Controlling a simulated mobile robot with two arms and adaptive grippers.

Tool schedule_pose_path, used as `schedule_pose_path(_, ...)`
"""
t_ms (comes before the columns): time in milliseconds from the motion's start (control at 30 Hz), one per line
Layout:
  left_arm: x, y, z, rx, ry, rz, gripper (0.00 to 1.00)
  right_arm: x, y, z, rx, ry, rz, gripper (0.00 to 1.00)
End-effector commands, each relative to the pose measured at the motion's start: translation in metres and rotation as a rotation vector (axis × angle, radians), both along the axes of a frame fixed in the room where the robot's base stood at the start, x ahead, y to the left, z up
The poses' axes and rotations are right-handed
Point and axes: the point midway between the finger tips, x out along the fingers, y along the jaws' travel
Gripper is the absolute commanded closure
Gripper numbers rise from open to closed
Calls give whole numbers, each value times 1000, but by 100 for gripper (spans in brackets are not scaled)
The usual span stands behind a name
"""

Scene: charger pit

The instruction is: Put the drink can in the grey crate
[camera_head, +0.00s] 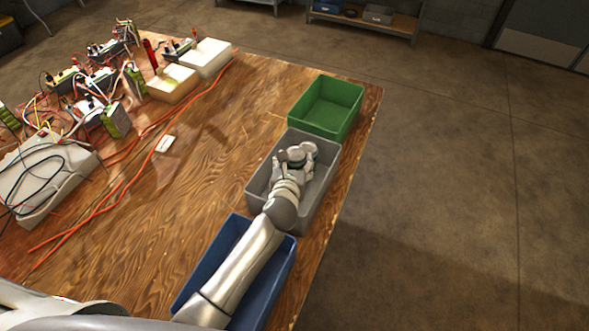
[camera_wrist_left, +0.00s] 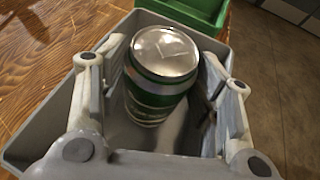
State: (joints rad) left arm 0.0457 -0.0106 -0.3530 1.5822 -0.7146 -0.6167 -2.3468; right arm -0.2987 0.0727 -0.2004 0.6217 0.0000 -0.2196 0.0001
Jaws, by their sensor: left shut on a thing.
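The drink can (camera_wrist_left: 158,90) is green with a silver top and stands roughly upright between the fingers of my left gripper (camera_wrist_left: 160,100) in the wrist view. In the head view the can (camera_head: 296,156) shows small at the gripper's end. My left gripper (camera_head: 292,166) is shut on it, over the grey crate (camera_head: 262,178). The crate's walls (camera_wrist_left: 40,125) surround the can and fingers in the wrist view. I cannot tell whether the can's base touches the crate floor. My right gripper is not in view.
A green crate (camera_head: 336,92) stands just beyond the grey one, and a blue crate (camera_head: 203,270) stands nearer, under my left arm. Electronics and orange cables (camera_head: 140,140) cover the left of the wooden table (camera_head: 200,190). The table's right edge lies close beside the crates.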

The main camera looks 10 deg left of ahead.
Motion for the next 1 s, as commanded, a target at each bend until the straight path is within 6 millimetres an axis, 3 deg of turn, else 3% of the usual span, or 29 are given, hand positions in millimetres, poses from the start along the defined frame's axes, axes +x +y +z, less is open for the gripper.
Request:
schedule_pose_path(233, 11, 1, -11, -1, -3, -1, 78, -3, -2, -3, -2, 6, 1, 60)
schedule_pose_path(500, 12, 1, -41, -2, -2, -1, 78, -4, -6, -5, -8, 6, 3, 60)
schedule_pose_path(1000, 12, 2, -49, 0, -4, -2, 78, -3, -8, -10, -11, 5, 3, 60)
